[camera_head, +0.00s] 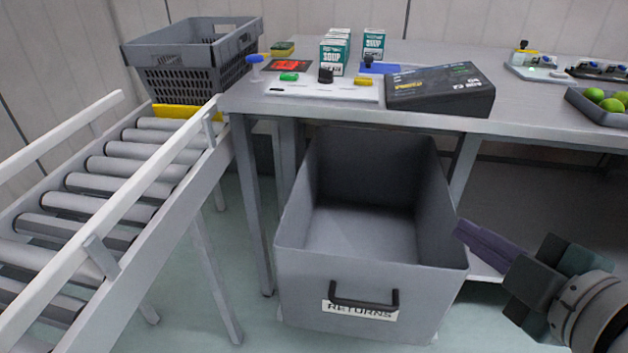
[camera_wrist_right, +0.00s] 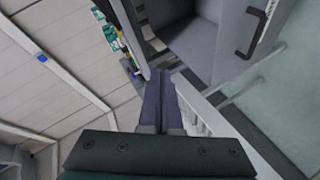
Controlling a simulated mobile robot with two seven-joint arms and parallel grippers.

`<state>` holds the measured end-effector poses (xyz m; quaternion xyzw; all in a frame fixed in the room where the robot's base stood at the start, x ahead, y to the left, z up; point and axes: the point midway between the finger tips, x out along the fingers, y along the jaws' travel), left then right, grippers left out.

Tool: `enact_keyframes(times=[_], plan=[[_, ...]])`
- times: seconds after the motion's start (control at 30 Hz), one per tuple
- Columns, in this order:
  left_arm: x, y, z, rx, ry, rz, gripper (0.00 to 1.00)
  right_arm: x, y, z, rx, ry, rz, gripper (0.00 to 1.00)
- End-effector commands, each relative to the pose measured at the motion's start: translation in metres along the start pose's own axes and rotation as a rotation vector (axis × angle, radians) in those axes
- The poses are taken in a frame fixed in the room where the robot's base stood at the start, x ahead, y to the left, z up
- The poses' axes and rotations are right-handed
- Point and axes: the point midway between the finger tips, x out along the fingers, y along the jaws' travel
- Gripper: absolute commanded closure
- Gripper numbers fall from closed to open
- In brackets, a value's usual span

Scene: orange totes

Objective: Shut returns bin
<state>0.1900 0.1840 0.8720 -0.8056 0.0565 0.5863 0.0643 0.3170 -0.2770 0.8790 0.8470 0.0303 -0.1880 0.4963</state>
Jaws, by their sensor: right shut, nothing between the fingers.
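The returns bin (camera_head: 300,290) is a grey, open-topped drawer under the workbench. It is pulled far out, and its inside looks empty. Its front has a black handle (camera_head: 364,300) above a "RETURNS" label. My right gripper (camera_head: 462,232) is shut and empty, just right of the bin's right wall in the head view; I cannot tell if it touches. In the right wrist view, the shut purple fingers (camera_wrist_right: 160,85) point toward the bin (camera_wrist_right: 205,45), with its handle (camera_wrist_right: 250,32) at upper right. My left gripper is not in view.
The workbench (camera_head: 540,125) stands behind and above the bin, holding soup boxes (camera_head: 335,52), a black box (camera_head: 440,90) and a tray of green fruit (camera_head: 600,100). A roller conveyor (camera_head: 110,185) runs along the left, with a grey crate (camera_head: 190,65) at its far end. Floor shows around the bin.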

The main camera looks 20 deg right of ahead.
Motion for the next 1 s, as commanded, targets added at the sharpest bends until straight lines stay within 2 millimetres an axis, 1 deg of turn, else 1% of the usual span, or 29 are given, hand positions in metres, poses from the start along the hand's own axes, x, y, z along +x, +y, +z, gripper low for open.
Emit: enact_keyframes(times=[0.03,0.07,0.1,0.17,0.2,0.3,0.4,0.53,0.63,0.73,0.87,1.0], plan=[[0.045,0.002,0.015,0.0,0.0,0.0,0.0,0.017,-0.038,0.021,-0.058,0.037,0.026,1.0],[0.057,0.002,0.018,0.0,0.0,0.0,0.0,0.021,-0.048,0.026,-0.095,0.063,0.043,1.0],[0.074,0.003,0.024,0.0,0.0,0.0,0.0,0.026,-0.062,0.032,-0.144,0.098,0.065,1.0],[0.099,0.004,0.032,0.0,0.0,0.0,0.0,0.032,-0.084,0.04,-0.215,0.152,0.098,1.0],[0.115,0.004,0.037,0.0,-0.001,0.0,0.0,0.036,-0.099,0.046,-0.261,0.188,0.118,1.0],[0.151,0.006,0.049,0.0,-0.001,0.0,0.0,0.041,-0.134,0.057,-0.367,0.277,0.166,1.0],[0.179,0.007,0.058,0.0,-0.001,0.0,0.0,0.042,-0.162,0.064,-0.45,0.353,0.204,1.0],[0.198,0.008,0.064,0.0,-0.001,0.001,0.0,0.039,-0.183,0.068,-0.516,0.422,0.237,1.0],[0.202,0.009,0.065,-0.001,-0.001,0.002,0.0,0.037,-0.189,0.068,-0.539,0.448,0.251,1.0],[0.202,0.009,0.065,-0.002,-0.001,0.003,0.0,0.04,-0.188,0.064,-0.545,0.457,0.257,1.0],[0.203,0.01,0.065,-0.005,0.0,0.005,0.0,0.054,-0.185,0.055,-0.545,0.459,0.258,1.0],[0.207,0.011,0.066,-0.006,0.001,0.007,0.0,0.08,-0.181,0.041,-0.544,0.458,0.26,1.0]])
